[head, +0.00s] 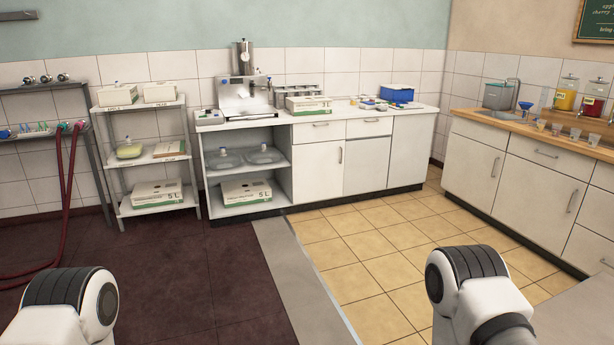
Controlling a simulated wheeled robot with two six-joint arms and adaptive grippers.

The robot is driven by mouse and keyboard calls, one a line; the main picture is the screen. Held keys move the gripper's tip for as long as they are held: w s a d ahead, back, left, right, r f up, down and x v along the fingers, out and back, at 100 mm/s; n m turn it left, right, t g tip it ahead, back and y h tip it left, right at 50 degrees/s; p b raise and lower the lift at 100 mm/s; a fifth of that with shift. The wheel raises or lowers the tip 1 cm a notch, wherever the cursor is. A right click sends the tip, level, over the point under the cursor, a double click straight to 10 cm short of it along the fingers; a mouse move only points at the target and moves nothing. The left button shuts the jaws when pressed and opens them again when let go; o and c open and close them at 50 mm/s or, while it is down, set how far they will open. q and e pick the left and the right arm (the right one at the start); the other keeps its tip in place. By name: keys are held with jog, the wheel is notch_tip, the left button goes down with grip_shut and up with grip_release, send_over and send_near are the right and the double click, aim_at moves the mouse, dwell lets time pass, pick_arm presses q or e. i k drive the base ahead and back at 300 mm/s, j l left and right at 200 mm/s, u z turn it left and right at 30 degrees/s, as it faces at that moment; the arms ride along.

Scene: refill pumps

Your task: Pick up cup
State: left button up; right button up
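Several small clear cups stand in a row along the front edge of the wooden counter at the right; one cup (541,125) is at the left of the row, another cup (575,134) is further right. They are far from me and small in the head view. Their contents are hard to make out. Parts of both my arms show at the bottom left and bottom right. Neither of my grippers is in view.
The wooden counter (478,128) also bears a yellow dispenser (566,96) and a red dispenser (592,101). A white counter (345,113) with a machine (243,95) and a blue crate (397,94) stands at the back. A shelf rack (150,158) stands left. The tiled floor between is clear.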

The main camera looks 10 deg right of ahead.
aim_at(540, 124)
jog(key=i+j, duration=0.15)
jog(key=i, duration=0.5)
jog(key=i+j, duration=0.15)
jog(key=i, duration=0.5)
jog(key=i+j, duration=0.15)
jog(key=i, duration=0.55)
jog(key=i+l+z, duration=0.25)
jog(key=z, duration=0.25)
jog(key=i+z, duration=0.95)
jog(key=i+j+z, duration=0.15)
jog(key=z, duration=0.3)
jog(key=i+z, duration=0.15)
jog(key=i, duration=2.3)
